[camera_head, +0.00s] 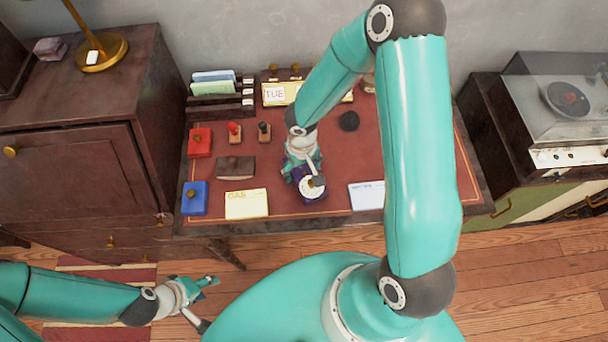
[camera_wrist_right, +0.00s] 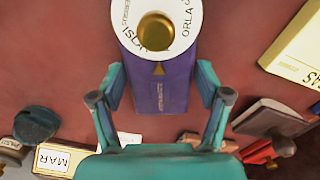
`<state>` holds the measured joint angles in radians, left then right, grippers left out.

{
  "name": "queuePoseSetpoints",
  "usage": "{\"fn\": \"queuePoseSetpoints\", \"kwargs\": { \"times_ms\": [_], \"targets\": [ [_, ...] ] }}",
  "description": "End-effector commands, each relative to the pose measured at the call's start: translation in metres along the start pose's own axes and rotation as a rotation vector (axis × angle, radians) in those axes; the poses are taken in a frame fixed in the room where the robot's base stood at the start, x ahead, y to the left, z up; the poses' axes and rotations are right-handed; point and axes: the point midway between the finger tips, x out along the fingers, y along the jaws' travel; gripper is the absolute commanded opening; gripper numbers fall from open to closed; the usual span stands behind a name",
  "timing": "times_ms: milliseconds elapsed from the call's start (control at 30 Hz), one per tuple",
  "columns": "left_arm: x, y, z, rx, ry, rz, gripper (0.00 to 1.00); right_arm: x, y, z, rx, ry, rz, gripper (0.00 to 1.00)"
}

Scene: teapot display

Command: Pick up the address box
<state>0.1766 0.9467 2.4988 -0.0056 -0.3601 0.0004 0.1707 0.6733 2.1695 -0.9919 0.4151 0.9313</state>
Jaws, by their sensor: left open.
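The address box is a small purple box (camera_head: 314,197) with a white name dial and brass knob on top, near the front middle of the red desk top. In the right wrist view the purple box (camera_wrist_right: 162,88) stands between my right gripper's fingers, its dial at the top edge. My right gripper (camera_head: 303,168) is down at the box, with a finger (camera_wrist_right: 160,85) on either side of it. Whether the pads touch it, I cannot tell. My left gripper (camera_head: 208,287) is open and empty, low in front of the desk.
Red (camera_head: 200,142) and blue (camera_head: 194,198) boxes, stamps and a dark wooden block (camera_head: 236,168) lie left of the address box. A yellow card (camera_head: 246,204) and a white card (camera_head: 367,195) lie along the front edge. A black round object (camera_head: 349,121) sits behind.

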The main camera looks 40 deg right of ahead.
Motion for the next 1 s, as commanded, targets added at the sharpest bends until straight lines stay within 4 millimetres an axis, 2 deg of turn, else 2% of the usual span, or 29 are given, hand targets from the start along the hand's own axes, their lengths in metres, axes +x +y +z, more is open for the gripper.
{"fn": "queuePoseSetpoints", "kwargs": {
  "times_ms": [33, 233, 667, 867, 1000],
  "targets": [
    [0.0, 0.0, 0.0, 0.0, 0.0, 0.0, 0.46, 0.0, 0.0, 0.0, 0.0, 0.0, 0.0, 0.61],
    [0.0, 0.0, 0.0, 0.0, 0.0, 0.0, 0.46, 0.0, 0.0, 0.0, 0.0, 0.0, 0.0, 0.29],
    [-0.002, 0.001, 0.0, 0.0, 0.0, 0.0, 0.46, -0.009, 0.0, -0.001, 0.001, 0.002, 0.001, 0.29],
    [-0.006, 0.002, 0.0, 0.0, 0.0, 0.0, 0.46, -0.034, 0.0, -0.001, 0.001, 0.004, 0.0, 0.29],
    [-0.009, 0.003, 0.0, 0.0, 0.0, 0.0, 0.46, -0.065, 0.0, -0.001, 0.002, 0.007, -0.001, 0.29]
  ]
}}
